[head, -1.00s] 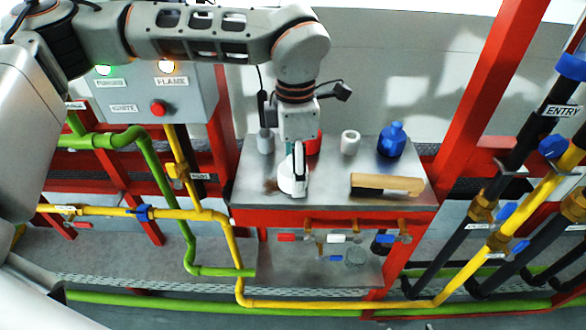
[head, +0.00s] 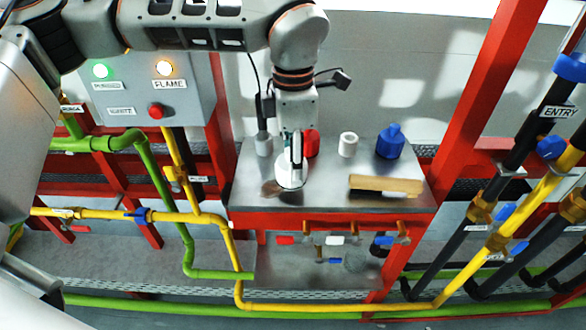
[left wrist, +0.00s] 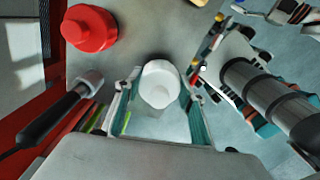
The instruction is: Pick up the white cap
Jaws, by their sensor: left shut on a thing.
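The white cap (head: 290,176) is a pale round piece at the lower end of my left gripper (head: 296,158), over the left part of the metal bench top. In the left wrist view the white cap (left wrist: 160,84) stands between the two teal-padded fingers of my left gripper (left wrist: 160,108), which is shut on it. In the head view the gripper hides part of the cap. I cannot tell how far its underside is from the bench. My right gripper is not in view.
Small valves (head: 336,239) line the front. A red post rises at right.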

